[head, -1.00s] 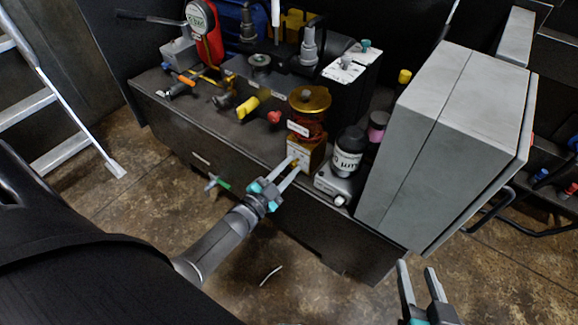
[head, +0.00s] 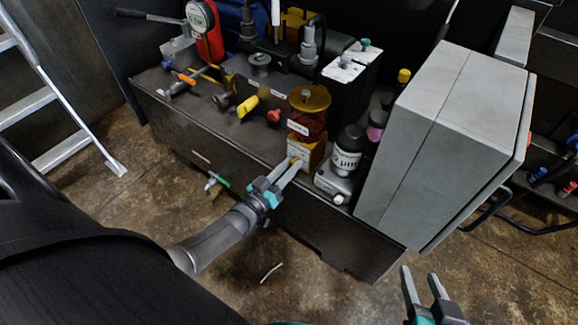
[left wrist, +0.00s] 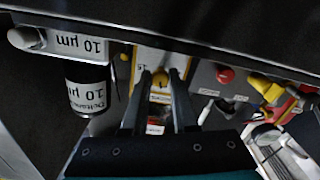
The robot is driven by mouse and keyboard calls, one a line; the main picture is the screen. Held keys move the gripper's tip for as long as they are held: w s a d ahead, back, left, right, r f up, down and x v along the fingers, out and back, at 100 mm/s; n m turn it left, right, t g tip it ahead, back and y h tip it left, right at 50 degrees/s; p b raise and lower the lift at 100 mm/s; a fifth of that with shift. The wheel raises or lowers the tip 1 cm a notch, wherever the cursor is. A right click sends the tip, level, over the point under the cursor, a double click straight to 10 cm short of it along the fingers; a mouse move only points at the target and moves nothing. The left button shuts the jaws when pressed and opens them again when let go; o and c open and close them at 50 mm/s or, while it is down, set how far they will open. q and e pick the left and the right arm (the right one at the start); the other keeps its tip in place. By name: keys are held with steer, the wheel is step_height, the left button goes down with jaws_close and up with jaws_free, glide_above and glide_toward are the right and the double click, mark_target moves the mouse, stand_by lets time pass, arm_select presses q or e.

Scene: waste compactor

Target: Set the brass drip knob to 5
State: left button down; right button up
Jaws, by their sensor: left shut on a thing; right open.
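The brass drip knob (left wrist: 160,78) shows in the left wrist view on the front of a small yellow-brown block with a white scale plate. In the head view this block (head: 308,155) stands at the bench's front edge under a red-amber jar with a brass lid (head: 310,98). My left gripper (head: 296,164) reaches the block's front, its fingers on both sides of the knob; the left wrist view shows the fingers (left wrist: 158,84) shut on it. My right gripper (head: 422,284) is open and empty at the lower right.
A black-and-white bottle (head: 348,150) and a grey unit marked 10 µm (head: 335,184) stand right of the block. A large grey cabinet (head: 440,140) is further right. A red button (head: 274,116) and yellow handle (head: 248,106) are to the left.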

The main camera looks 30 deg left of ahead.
arm_select(q)
steer(key=shift+n, duration=1.1)
steer(key=c, duration=0.7)
jaws_free()
arm_select(e)
steer(key=shift+a, duration=0.1)
arm_select(q)
steer(key=shift+s, duration=0.1)
steer(key=shift+s+a+p, duration=0.15)
steer(key=shift+s+p, duration=0.4)
steer(key=shift+s, duration=0.7)
steer(key=s+a+p, duration=0.1)
steer(key=s+p, duration=0.2)
steer(key=s, duration=0.9)
steer(key=shift+s, duration=0.3)
arm_select(e)
steer(key=s+d+f+g+h, duration=0.1)
steer(key=s+d+g+h, duration=0.2)
steer(key=s+d+g, duration=0.2)
steer(key=shift+s+d+f+m+g, duration=0.15)
steer(key=shift+d+m+g, duration=0.2)
steer(key=shift+d, duration=0.65)
